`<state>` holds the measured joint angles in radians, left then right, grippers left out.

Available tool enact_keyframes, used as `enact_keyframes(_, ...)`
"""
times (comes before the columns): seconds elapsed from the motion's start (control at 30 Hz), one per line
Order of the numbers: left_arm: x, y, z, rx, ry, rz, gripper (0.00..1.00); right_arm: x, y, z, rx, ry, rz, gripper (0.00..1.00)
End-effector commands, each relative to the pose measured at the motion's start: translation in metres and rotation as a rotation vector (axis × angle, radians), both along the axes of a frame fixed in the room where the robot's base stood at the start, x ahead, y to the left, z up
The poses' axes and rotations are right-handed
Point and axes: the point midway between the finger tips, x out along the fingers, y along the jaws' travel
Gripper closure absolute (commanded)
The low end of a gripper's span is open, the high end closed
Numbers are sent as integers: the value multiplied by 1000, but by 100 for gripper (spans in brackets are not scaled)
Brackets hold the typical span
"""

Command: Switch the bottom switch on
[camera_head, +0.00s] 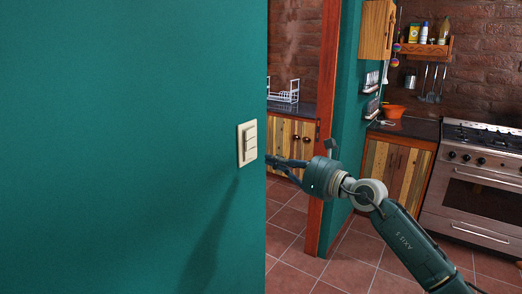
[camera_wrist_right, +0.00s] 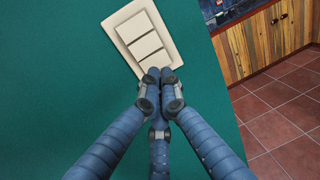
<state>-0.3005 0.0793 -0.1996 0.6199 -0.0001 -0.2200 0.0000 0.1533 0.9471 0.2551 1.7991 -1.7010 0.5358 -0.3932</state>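A cream switch plate (camera_head: 239,145) with three stacked rocker switches is on the teal wall. The plate also shows tilted in the right wrist view (camera_wrist_right: 117,19). The bottom switch (camera_wrist_right: 154,61) is the rocker nearest my fingertips, which overlap its lower edge in that view. My right gripper (camera_head: 268,160) comes in from the right, just beside the lower right of the plate. In the wrist view its fingers (camera_wrist_right: 160,76) are drawn together with nothing between them. I cannot tell whether the tips touch the switch, or which way the rocker is set. My left gripper is not in view.
The teal wall (camera_head: 120,140) fills the left and ends just right of the plate. Beyond it is a kitchen with a wooden door post (camera_head: 328,110), cabinets (camera_head: 395,175), an orange bowl (camera_head: 393,111) and a steel oven (camera_head: 478,190). The tiled floor (camera_head: 350,265) is clear.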

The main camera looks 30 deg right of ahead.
Motion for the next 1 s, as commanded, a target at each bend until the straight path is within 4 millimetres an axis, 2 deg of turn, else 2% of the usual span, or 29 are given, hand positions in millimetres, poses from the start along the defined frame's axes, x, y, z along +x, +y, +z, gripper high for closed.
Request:
enact_keyframes(0.03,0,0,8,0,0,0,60,9,3,6,3,-3,1,100)
enact_keyframes(0.1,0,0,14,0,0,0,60,19,5,6,5,-3,0,100)
enact_keyframes(0.33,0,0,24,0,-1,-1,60,42,12,3,3,-1,1,100)
enact_keyframes(0.83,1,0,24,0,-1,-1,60,48,14,0,0,0,1,100)
enact_keyframes(1.0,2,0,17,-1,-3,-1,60,59,11,-1,-4,-2,-2,100)
